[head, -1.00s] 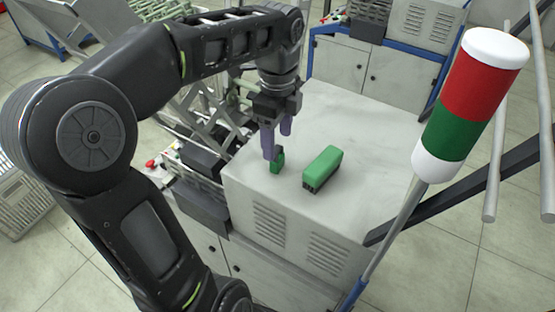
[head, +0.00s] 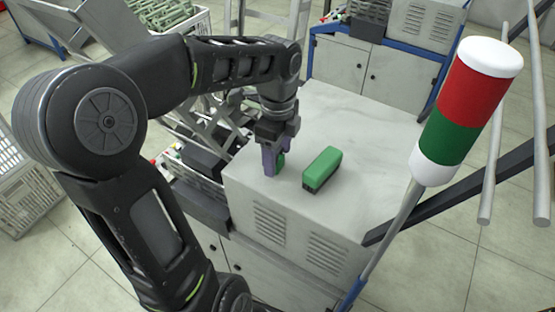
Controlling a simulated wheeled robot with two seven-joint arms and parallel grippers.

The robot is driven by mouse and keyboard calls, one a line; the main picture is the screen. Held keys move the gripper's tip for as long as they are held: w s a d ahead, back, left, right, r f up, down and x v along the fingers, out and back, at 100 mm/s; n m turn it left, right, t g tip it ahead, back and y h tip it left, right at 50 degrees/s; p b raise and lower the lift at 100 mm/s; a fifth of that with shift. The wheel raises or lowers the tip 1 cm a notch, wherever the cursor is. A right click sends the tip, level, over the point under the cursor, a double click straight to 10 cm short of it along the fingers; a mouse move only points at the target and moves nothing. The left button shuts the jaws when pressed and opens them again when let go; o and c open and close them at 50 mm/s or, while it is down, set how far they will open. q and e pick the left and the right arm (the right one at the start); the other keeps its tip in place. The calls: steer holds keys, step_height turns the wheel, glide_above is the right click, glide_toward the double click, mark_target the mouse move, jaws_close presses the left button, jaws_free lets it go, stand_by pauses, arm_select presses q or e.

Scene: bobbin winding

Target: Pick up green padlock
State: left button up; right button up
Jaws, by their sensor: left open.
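The small green padlock (head: 281,161) stands on the light grey cabinet top, near its left edge. My left gripper (head: 276,166) points down at the padlock with its purple-grey fingers low at the cabinet top. The gripper is open. Its fingers cover most of the padlock, and only a strip of green shows beside them. I cannot tell whether a finger touches it. My right gripper is not in view.
A longer green block with a dark lower part (head: 322,168) lies just right of the gripper on the cabinet top (head: 350,120). A red, green and white signal lamp (head: 468,110) rises at the right. The back of the cabinet top is clear.

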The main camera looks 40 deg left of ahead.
arm_select(q)
steer(key=shift+c, duration=0.3)
jaws_close()
stand_by(0.5)
